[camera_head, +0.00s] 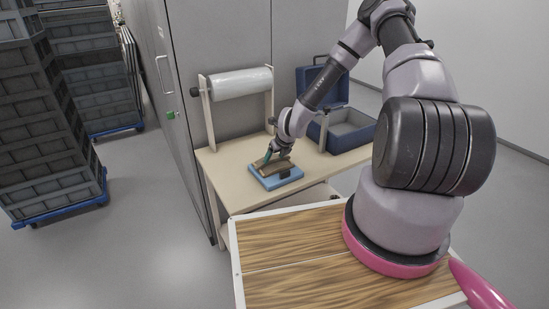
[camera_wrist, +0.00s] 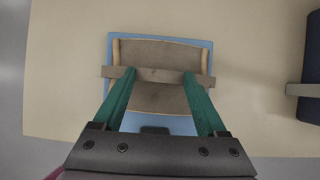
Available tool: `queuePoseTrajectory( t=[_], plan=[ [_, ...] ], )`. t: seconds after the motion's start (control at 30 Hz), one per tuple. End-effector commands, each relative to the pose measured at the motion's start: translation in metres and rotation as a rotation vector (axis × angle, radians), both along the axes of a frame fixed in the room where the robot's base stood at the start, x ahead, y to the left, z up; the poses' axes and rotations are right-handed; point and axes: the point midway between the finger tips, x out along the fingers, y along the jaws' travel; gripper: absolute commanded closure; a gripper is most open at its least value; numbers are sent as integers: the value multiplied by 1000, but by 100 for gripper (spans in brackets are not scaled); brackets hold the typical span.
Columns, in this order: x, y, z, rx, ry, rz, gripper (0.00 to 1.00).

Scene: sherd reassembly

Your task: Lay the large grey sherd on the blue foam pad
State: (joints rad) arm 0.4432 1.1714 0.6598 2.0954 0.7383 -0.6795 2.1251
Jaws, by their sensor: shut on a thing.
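The large grey sherd (camera_wrist: 160,53), grey-brown with tan side edges, is over the blue foam pad (camera_wrist: 209,50) and covers most of it. In the head view the sherd (camera_head: 272,164) appears low on or just above the pad (camera_head: 277,184); I cannot tell whether it fully rests there. A grey-brown bar (camera_wrist: 205,79) crosses the sherd and sticks out past both sides of the pad. My gripper (camera_wrist: 159,75) has its green fingers at this bar and the sherd's middle, shut on the sherd. In the head view my gripper (camera_head: 277,154) reaches down from above.
The pad lies on a pale table (camera_head: 225,168). A small dark block (camera_wrist: 155,130) is at the pad's near edge. A paper roll on a stand (camera_head: 240,84) is behind left; an open blue case (camera_head: 350,137) is at right. Table left of the pad is clear.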

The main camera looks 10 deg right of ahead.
Motion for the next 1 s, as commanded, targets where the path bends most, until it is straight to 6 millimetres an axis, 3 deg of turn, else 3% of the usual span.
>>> queuePoseTrajectory(
  t=[0.1, 0.13, 0.2, 0.57, 1.0],
  plan=[
    [0, 0, -2, 0, 0, 0, 100],
    [0, 0, -2, 0, 0, 0, 18],
    [0, 0, -2, 0, 0, 0, 0],
    [-3, -2, 8, -1, -1, 0, 0],
    [-45, -17, 84, -2, -2, 0, 0]
  ],
)
